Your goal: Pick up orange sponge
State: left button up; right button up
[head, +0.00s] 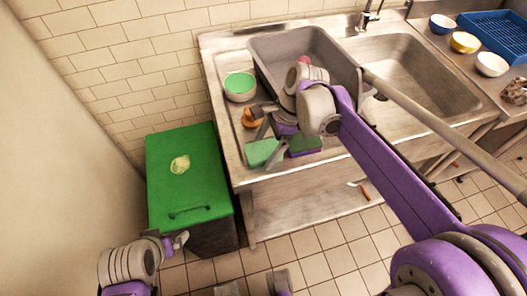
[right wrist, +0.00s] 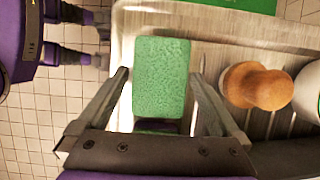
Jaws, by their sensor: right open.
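No sponge with a visible orange face shows. A green sponge (head: 263,152) lies on the steel counter near its front edge. In the right wrist view this green sponge (right wrist: 161,75) lies between the fingers of my right gripper (right wrist: 160,82). In the head view my right gripper (head: 264,122) is over the counter. It is open, and I cannot tell whether the fingers touch the sponge. A second sponge, green above and purple below (head: 305,145), lies to the right, partly hidden by the gripper. My left gripper (head: 177,241) is low at the left, away from the counter.
An orange-brown rounded object (head: 249,119) stands behind the green sponge, near a bowl with green contents (head: 239,86). A grey tub (head: 273,50) and the sink basin (head: 420,65) lie behind. A green-lidded bin (head: 185,205) stands left of the counter.

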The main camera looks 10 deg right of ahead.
aim_at(266, 150)
jog(key=shift+f, duration=0.2)
jog(key=c, duration=1.2)
jog(key=shift+o, duration=0.2)
notch_tip(266, 150, up, 10)
jog(key=p, duration=0.1)
jog(key=shift+r, duration=0.2)
jog(key=o, duration=0.6)
jog(key=c, duration=0.5)
